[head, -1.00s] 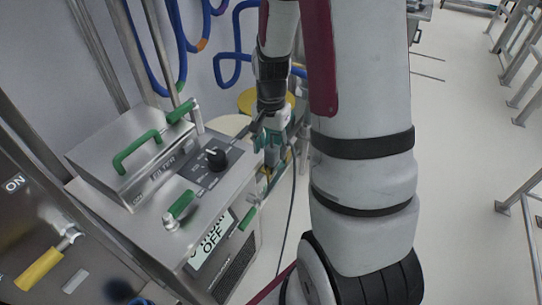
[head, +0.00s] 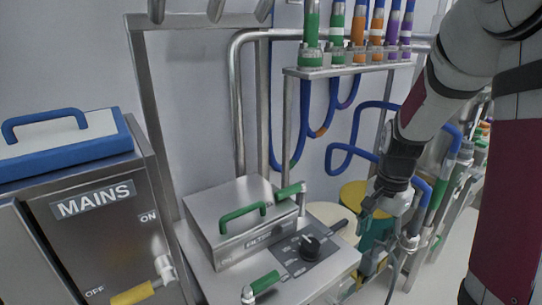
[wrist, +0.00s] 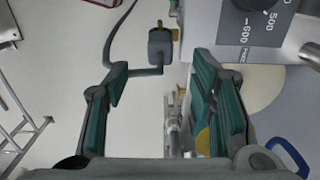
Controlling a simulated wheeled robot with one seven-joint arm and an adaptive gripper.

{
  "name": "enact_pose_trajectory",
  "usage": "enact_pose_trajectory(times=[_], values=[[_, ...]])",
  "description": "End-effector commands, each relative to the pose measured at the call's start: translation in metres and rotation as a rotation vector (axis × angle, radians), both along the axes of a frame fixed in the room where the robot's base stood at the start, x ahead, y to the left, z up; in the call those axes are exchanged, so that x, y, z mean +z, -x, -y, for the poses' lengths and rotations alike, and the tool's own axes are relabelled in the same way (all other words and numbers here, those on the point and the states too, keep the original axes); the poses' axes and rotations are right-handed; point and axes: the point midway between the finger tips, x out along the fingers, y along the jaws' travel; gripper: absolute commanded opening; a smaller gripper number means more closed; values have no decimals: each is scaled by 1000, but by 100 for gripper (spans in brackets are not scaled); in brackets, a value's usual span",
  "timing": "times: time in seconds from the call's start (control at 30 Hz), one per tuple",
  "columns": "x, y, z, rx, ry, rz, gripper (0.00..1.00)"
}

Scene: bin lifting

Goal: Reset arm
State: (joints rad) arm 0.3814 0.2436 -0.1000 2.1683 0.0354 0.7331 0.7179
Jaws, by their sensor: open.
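My gripper (head: 370,236) hangs from my arm at the right of the head view, fingers downward, beside the right end of the steel filter cabinet (head: 230,274). In the wrist view my gripper (wrist: 160,72) shows its two teal-padded fingers wide apart, with nothing held between them. A dark plug-like part with a brass tip (wrist: 161,45) and a cable appears beyond the fingertips, apart from them. Part of the area behind the gripper is hidden by it.
The filter cabinet has a black knob (head: 309,247) and green handles. A MAINS box (head: 100,215) with a yellow-handled lever stands left. Coloured hoses hang from a rack (head: 345,69) behind. Yellow-topped drums (head: 353,193) stand near the gripper. Pale floor lies at lower right.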

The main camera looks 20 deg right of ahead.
Motion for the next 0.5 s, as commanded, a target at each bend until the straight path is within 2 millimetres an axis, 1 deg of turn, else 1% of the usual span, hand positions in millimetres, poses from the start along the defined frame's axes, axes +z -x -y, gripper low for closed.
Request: enact_pose_trajectory(times=[0.07,0.17,0.27,0.33,0.4,0.47,0.5], values=[[2,0,-1,7,1,4,51],[16,2,-12,61,7,23,51],[40,8,-33,166,17,56,51],[60,15,-50,263,29,87,51],[78,25,-69,365,41,115,51],[92,35,-83,450,54,139,51],[101,43,-93,508,62,154,51]])
